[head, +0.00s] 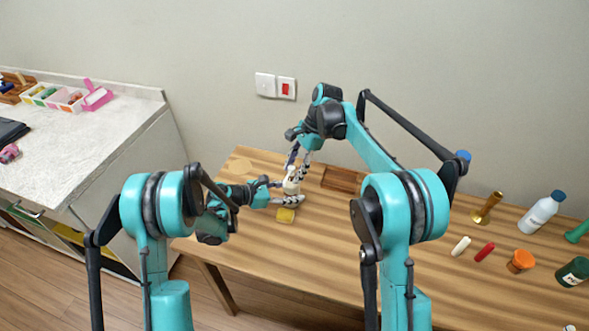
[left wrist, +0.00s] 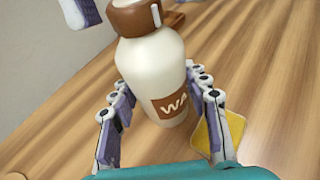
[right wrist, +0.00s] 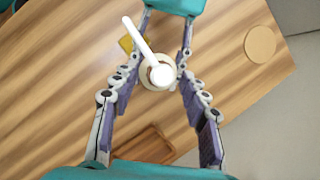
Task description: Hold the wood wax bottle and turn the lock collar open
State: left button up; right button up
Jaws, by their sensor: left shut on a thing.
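The wood wax bottle (head: 291,186) stands upright on the wooden table. In the left wrist view the cream bottle (left wrist: 152,70) has a brown lock collar (left wrist: 136,17) with a white mark, and a partly covered brown label. My left gripper (head: 279,193) is shut on the bottle body, one finger on each side (left wrist: 160,100). My right gripper (head: 297,160) comes down from above. In the right wrist view its fingers (right wrist: 160,75) are spread either side of the bottle top, with gaps, so it looks open. A white spout (right wrist: 140,38) sticks out from the top; the collar is mostly hidden there.
A yellow pad (head: 285,215) lies close beside the bottle. A wooden tray (head: 343,179) is behind it to the right, and a round coaster (right wrist: 260,44) lies near the table edge. A white bottle (head: 541,213), a brass object (head: 487,207) and an orange jar (head: 521,261) stand far right.

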grip_shut()
jog(key=shift+n, duration=0.4)
jog(key=n, duration=0.2)
jog(key=n+g+h, duration=0.1)
jog(key=shift+w+a+n, duration=0.15)
jog(key=shift+w+n, duration=0.05)
jog(key=shift+n, duration=0.2)
jog(key=n+g+h, duration=0.1)
jog(key=n, duration=0.3)
jog(key=shift+w+a, duration=0.1)
jog(key=shift+a, duration=0.05)
jog(key=n+h, duration=0.1)
jog(key=n, duration=0.1)
jog(key=n+h, duration=0.1)
jog(key=n, duration=0.2)
jog(key=shift+a+g, duration=0.2)
jog(key=shift+g, duration=0.1)
jog(key=n, duration=0.2)
jog(key=n+h, duration=0.1)
jog(key=n, duration=0.1)
jog(key=shift+a+h, duration=0.15)
jog(key=shift+h, duration=0.15)
jog(key=shift+n, duration=0.3)
